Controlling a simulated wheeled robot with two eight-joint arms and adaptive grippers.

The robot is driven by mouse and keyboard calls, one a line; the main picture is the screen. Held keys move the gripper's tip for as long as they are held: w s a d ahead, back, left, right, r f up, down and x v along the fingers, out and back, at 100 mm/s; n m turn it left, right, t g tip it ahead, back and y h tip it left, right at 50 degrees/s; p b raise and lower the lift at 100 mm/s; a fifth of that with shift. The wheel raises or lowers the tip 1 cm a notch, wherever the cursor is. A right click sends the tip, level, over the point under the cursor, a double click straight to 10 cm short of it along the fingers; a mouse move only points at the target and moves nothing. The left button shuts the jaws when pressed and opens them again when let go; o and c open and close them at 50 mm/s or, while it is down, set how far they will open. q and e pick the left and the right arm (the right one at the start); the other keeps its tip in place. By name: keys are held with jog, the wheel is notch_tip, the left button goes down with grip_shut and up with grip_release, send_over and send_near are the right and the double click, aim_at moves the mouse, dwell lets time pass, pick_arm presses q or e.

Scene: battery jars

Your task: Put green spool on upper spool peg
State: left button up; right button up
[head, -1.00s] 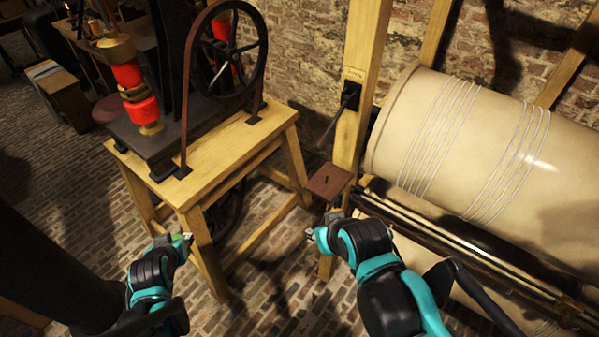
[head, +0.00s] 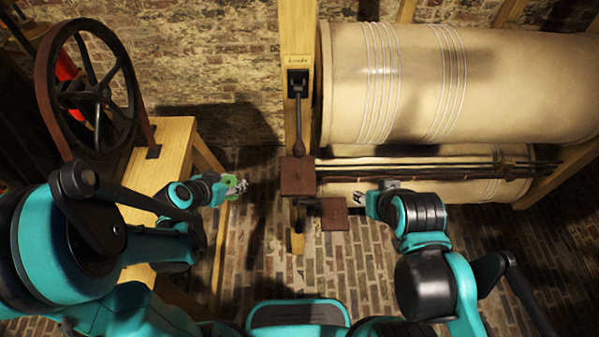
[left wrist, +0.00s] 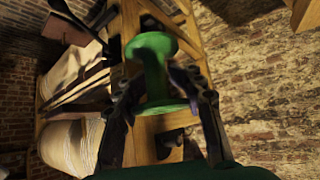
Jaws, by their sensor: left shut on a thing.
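The green spool (left wrist: 154,62) is between the fingers of my left gripper (left wrist: 165,100), which is shut on it. In the left wrist view its wide flanges and narrow waist show. In the head view only a bit of the spool (head: 231,184) shows at my left gripper (head: 243,186), left of the wooden post. Two reddish-brown plates, an upper one (head: 297,176) and a lower one (head: 334,214), sit by the post; I cannot make out a peg on them. My right gripper (head: 374,198) is right of the plates, its fingers too small to read.
The wooden post (head: 299,120) carries a black lever (head: 298,108). A large cream drum (head: 420,85) lies to its right. A wooden table (head: 172,150) with a dark flywheel (head: 98,92) stands on the left. Brick floor (head: 270,260) is open between table and post.

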pick_arm(q)
notch_tip(320, 180, up, 11)
jog(key=s+d+m+g+h+p, duration=0.2)
jog(key=d+m+g+h+p, duration=0.15)
jog(key=m+g, duration=0.45)
jog(key=m+t+b, duration=0.2)
jog(key=m+b, duration=0.1)
send_over(307, 178)
jog(key=shift+d+f+h, duration=0.1)
jog(key=shift+f+h, duration=0.35)
jog(key=shift+f, duration=0.15)
jog(key=shift+f+b, duration=0.3)
jog(key=shift+f, duration=0.3)
notch_tip(307, 178, down, 4)
jog(key=shift+f+b, duration=0.2)
jog(key=shift+b, duration=0.6)
pick_arm(e)
jog(key=shift+s+d+f, duration=0.15)
jog(key=shift+d+f, duration=0.05)
jog(key=shift+f, duration=0.2)
pick_arm(q)
jog(key=o, duration=1.1)
